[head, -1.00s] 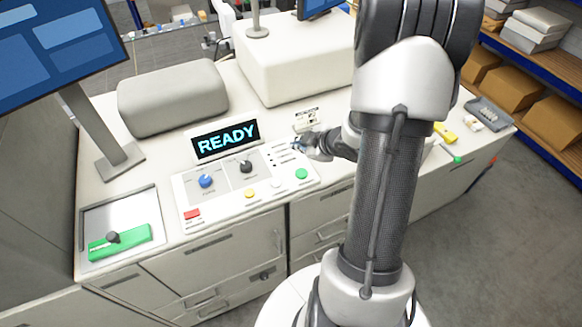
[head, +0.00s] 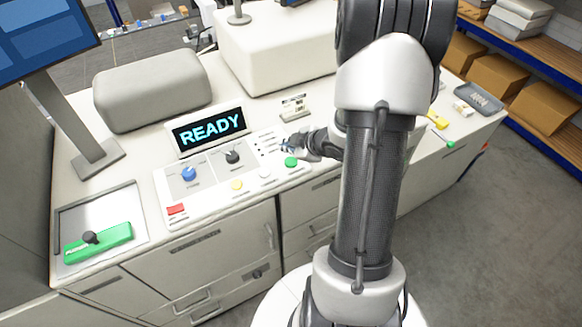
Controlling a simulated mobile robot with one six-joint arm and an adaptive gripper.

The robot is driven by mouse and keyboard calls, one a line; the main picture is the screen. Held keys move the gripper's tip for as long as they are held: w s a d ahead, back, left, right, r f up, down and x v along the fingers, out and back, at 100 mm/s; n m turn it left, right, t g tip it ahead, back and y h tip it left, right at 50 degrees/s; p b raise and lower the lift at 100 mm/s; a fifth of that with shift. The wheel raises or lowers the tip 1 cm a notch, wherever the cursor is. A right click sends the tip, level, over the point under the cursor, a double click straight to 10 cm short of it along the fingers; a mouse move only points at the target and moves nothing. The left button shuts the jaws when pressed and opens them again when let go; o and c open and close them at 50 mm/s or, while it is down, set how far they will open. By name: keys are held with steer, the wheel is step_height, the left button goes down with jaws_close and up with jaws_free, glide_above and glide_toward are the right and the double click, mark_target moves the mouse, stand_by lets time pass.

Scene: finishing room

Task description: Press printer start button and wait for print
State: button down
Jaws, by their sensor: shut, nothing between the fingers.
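The printer control panel (head: 203,190) lies on the white bench top. It carries a blue knob, a black knob, and red, yellow, white and green buttons. The green button (head: 291,162) is at the panel's right end, and the red button (head: 176,209) is at its left front. Behind the panel a display (head: 209,130) reads "READY". My gripper (head: 285,146) is shut and empty just above and behind the green button, at the panel's right edge. I cannot tell whether it touches the panel. My arm covers part of the bench to the right.
A grey rounded cover (head: 153,88) and a white box (head: 275,55) stand behind the display. A monitor stand (head: 95,160) is at the left. Small tools lie at the right end of the bench.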

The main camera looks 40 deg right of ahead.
mark_target(289, 163)
steer(key=shift+f+b, duration=0.65)
steer(key=shift+f, duration=0.5)
steer(key=shift+f, duration=0.1)
stand_by(0.4)
steer(key=shift+f+b, duration=0.35)
steer(key=shift+f+b, duration=0.3)
steer(key=shift+f, duration=0.05)
stand_by(0.6)
steer(key=shift+r+p, duration=0.7)
steer(key=shift+r, duration=0.1)
steer(key=shift+r, duration=0.15)
step_height(289, 163, up, 5)
steer(key=p, duration=0.4)
steer(key=shift+p, duration=0.35)
stand_by(3.1)
